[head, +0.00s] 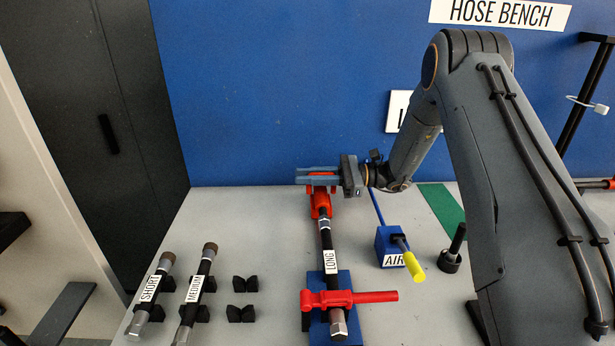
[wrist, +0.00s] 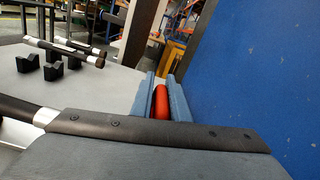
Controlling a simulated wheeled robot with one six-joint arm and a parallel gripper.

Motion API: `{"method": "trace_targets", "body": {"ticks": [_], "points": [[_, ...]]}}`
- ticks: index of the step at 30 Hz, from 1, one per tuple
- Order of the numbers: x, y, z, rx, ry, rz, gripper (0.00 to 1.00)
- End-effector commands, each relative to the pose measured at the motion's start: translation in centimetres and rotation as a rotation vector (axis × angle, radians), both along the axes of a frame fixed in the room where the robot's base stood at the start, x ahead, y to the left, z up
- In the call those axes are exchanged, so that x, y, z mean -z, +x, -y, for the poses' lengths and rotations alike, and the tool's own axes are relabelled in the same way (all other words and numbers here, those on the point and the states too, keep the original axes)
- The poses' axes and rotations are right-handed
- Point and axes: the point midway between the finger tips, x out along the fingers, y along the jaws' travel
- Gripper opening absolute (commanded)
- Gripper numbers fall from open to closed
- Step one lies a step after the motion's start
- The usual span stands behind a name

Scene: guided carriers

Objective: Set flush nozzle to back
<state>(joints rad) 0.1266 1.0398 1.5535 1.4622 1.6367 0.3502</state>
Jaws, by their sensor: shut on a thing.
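A red fitting (head: 320,207), which may be the flush nozzle, stands at the far end of the hose labelled LONG (head: 329,258). My gripper (head: 317,174) is just above and around its top, with the blue fingers pointing left. In the wrist view, the fingers are shut on a red rounded bar (wrist: 161,102). The fingers hide part of the fitting in the head view. The LONG hose lies along a blue base (head: 348,320), under a red clamp (head: 340,298) with a handle to the right.
A blue AIR box (head: 386,240) with a yellow-tipped lever (head: 414,268) stands right of the hose. A black peg (head: 452,258) stands near my arm. SHORT (head: 150,297) and MEDIUM (head: 195,298) hoses lie at left beside empty black cradles (head: 243,284). The blue wall is close behind my gripper.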

Motion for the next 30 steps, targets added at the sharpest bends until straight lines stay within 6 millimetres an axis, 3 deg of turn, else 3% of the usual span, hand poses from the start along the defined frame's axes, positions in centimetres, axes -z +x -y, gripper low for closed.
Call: {"method": "trace_targets", "body": {"ticks": [12, 22, 23, 25, 30], "points": [[0.1, 2.9, 0.0, 0.003, 0.001, 0.007, 0.00], [-0.3, 3.3, 0.1, 0.009, 0.000, 0.011, 0.00], [-0.3, 3.3, 0.1, 0.009, 0.000, 0.011, 0.20], [-0.3, 3.3, 0.1, 0.008, 0.000, 0.010, 0.31], [-0.2, 3.1, 0.1, 0.005, 0.000, 0.006, 0.31]]}}
